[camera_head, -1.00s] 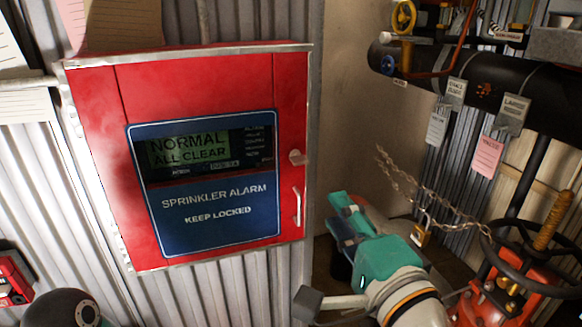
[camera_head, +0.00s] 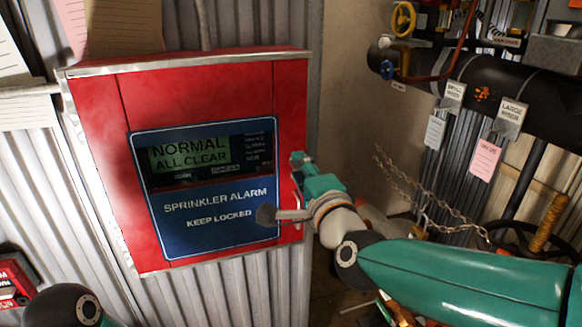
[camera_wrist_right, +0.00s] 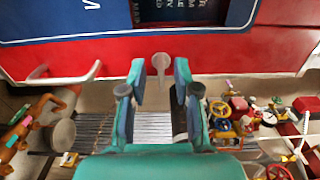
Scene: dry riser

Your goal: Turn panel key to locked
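The red alarm panel (camera_head: 92,120) hangs on the corrugated wall, its display reading NORMAL ALL CLEAR above a KEEP LOCKED sign (camera_head: 217,215). My right gripper (camera_head: 297,160) is at the panel's right edge and covers the key in the head view. In the right wrist view the small grey key (camera_wrist_right: 160,68) stands out from the red front, between the two spread fingertips of my right gripper (camera_wrist_right: 160,70). Gaps show on both sides of the key, so the gripper is open around it and not closed on it. My left gripper is out of view.
The panel's pale door handle (camera_wrist_right: 65,79) is left of the fingers in the wrist view. A black pipe (camera_head: 540,95) with tags, a hanging chain (camera_head: 430,195) and a handwheel (camera_head: 520,235) are at the right. Papers (camera_head: 25,112) hang at the far left.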

